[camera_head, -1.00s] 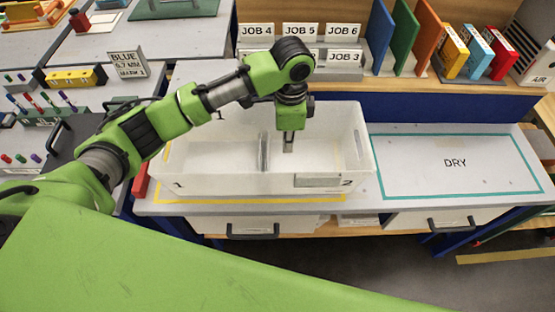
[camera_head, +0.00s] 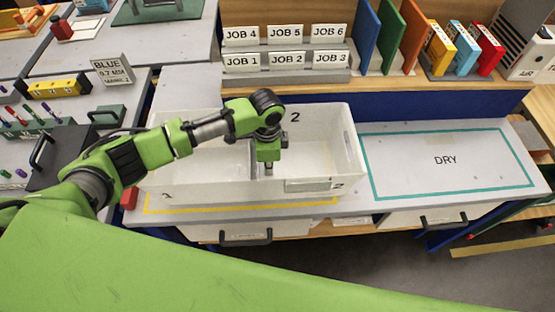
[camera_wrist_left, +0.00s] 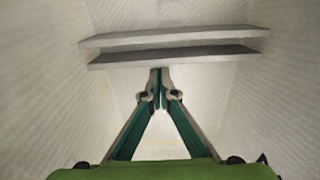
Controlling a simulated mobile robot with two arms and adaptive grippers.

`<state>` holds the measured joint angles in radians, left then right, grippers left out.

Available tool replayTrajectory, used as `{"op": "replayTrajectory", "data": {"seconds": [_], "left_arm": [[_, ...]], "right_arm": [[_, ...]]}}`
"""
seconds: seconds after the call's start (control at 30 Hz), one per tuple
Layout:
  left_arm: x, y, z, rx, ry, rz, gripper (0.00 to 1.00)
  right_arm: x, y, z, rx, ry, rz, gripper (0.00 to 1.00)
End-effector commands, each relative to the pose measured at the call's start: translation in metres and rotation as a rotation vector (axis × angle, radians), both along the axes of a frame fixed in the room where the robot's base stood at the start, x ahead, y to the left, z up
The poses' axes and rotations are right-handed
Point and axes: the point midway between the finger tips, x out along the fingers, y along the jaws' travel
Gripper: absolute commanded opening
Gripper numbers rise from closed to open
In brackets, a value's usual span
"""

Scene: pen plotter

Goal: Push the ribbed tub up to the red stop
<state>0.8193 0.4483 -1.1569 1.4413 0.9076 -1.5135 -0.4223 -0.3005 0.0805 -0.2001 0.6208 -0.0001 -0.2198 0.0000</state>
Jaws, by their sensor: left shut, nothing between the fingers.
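The ribbed tub (camera_head: 215,188) is a white open box on the grey bench, split by a crosswise divider (camera_head: 254,160) into compartments marked 1 and 2. The wrist view shows fine ribs on its walls (camera_wrist_left: 50,90). The red stop (camera_head: 129,198) is a small block at the tub's left end, partly hidden; I cannot tell whether they touch. My left gripper (camera_head: 268,171) points down into compartment 2, just right of the divider. In the wrist view its fingertips (camera_wrist_left: 160,72) are shut and empty, close to the divider's grey double bar (camera_wrist_left: 175,45); contact is unclear. My right gripper is out of view.
Yellow tape (camera_head: 240,208) runs along the tub's front. A clear area outlined in teal, marked DRY (camera_head: 445,160), lies to the right. Job-card holders (camera_head: 285,62) and coloured binders (camera_head: 465,48) stand behind.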

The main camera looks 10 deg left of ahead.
Motion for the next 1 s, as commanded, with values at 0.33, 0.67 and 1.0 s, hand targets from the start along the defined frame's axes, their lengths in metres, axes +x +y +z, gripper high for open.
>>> {"op": "replayTrajectory", "data": {"seconds": [0.33, 0.67, 1.0], "left_arm": [[-0.004, 0.011, -0.001, 0.0, 0.001, 0.0, 0.0], [-0.01, 0.029, 0.004, 0.002, 0.006, 0.003, 0.0], [-0.03, 0.1, 0.002, 0.003, 0.005, 0.003, 0.0]], "right_arm": [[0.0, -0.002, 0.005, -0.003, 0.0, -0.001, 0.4], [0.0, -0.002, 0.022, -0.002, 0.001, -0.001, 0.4], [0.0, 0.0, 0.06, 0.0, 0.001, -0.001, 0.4]]}}
